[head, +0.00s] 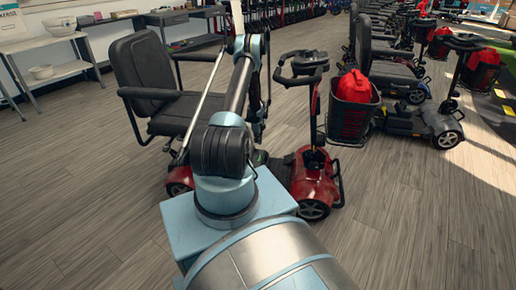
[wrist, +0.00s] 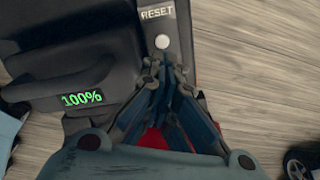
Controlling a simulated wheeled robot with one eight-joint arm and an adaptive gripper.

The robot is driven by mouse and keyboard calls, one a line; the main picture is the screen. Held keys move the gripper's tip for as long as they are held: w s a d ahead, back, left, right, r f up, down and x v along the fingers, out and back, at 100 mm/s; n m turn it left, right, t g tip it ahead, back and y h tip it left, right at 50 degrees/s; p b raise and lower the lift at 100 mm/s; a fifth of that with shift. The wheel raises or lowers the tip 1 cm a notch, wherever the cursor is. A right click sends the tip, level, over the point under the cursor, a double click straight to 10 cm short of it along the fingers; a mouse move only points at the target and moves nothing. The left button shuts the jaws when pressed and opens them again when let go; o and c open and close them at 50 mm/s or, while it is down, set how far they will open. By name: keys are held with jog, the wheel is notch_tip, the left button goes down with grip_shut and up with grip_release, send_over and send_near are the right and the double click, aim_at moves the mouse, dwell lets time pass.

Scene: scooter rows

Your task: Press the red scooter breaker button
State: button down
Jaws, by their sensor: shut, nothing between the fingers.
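The red scooter (head: 313,180) stands upright behind my arm in the head view, with a black seat (head: 150,72) and a black tiller. In the wrist view a grey strip marked RESET (wrist: 158,14) carries a small round whitish button (wrist: 162,42). My gripper (wrist: 166,72) is shut and empty. Its fingertips appear just below the button in the picture; I cannot tell whether they touch the strip. A red patch (wrist: 154,139) shows between the finger links. My arm hides the middle of the scooter in the head view, and the gripper is not clear there.
A black panel with a green 100% display (wrist: 87,98) lies left of the button. More scooters (head: 436,122) stand in rows at right. The wooden floor is clear in front.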

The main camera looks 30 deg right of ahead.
notch_tip(320, 180, up, 7)
jog(key=shift+f, duration=0.15)
dwell(0.7)
jog(key=a+r+n, duration=0.4)
jog(key=a+r, duration=0.2)
jog(key=r, duration=0.6)
jog(key=a+r+n, duration=0.3)
jog(key=a+r, duration=0.2)
jog(key=r, duration=0.7)
jog(key=s+a+r+n+t, duration=0.1)
jog(key=s+a+r+n, duration=0.35)
jog(key=a+r, duration=0.3)
jog(key=s+a+r+n, duration=0.3)
jog(key=s+a+r, duration=0.2)
jog(key=a+r, duration=0.25)
jog(key=s+a+r+n, duration=0.35)
jog(key=s+a, duration=0.25)
jog(key=s, duration=0.3)
jog(key=s+a+r+n, duration=0.35)
jog(key=s+a, duration=0.25)
jog(key=s, duration=0.2)
jog(key=s+a+f+n, duration=0.3)
jog(key=s+n, duration=0.1)
jog(key=s, duration=0.4)
jog(key=s+a+f+n+t, duration=0.1)
jog(key=s+a+f+n, duration=0.3)
jog(key=s, duration=0.5)
jog(key=shift+s+n, duration=0.3)
jog(key=shift+n, duration=0.35)
